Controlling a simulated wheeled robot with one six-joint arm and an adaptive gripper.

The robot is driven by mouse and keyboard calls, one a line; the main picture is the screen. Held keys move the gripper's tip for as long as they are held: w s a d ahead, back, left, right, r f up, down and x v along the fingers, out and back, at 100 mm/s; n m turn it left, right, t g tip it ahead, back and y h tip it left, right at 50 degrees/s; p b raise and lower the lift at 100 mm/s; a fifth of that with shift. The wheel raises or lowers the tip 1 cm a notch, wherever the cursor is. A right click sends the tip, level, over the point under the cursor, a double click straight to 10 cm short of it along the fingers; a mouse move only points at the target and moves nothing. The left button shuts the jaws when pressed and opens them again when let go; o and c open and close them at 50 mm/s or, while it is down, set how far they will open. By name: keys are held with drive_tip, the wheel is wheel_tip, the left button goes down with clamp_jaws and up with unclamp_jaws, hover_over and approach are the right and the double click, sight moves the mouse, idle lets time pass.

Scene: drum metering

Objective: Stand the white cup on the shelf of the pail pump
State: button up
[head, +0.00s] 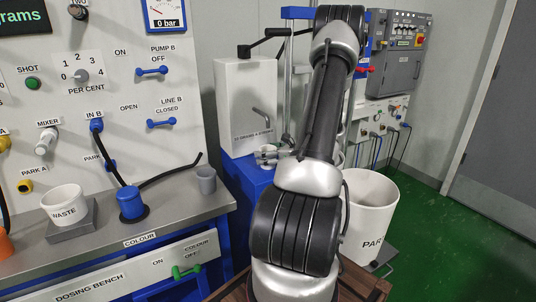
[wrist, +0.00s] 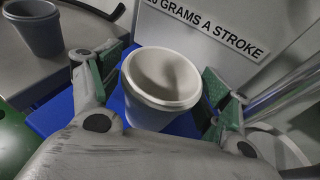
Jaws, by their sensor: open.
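The white cup (wrist: 160,85) is upright and empty inside, over the blue shelf (wrist: 60,112) of the pail pump. It appears to stand on the shelf, though its base is partly hidden. My gripper (wrist: 158,80) is open, with one green-padded finger on each side of the cup and a gap showing at each side. In the head view my gripper (head: 276,155) is low at the front of the pail pump (head: 235,95), below its bent spout. The blue shelf (head: 247,174) shows there too. My arm hides part of the pump.
A grey cup (head: 206,180) stands on the bench's right end, left of the shelf; it also shows in the wrist view (wrist: 36,28). The WASTE cup (head: 63,204) is at left. A large white pail (head: 370,205) stands right of my arm.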

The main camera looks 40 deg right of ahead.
drive_tip(key=shift+r, duration=0.15)
drive_tip(key=v, duration=1.1)
drive_tip(key=s+a+r+n+g+y, duration=0.1)
drive_tip(key=a+r+n+g+y, duration=0.3)
drive_tip(key=a+n, duration=0.65)
drive_tip(key=s+a+r+n+g+y, duration=0.1)
drive_tip(key=a+r+n+g, duration=0.5)
drive_tip(key=a, duration=0.8)
drive_tip(key=s+a+r+n+h, duration=0.4)
drive_tip(key=s+r+n+h, duration=0.3)
drive_tip(key=n, duration=1)
drive_tip(key=shift+s+r+n, duration=0.35)
drive_tip(key=shift+s+r, duration=0.65)
drive_tip(key=shift+s, duration=0.4)
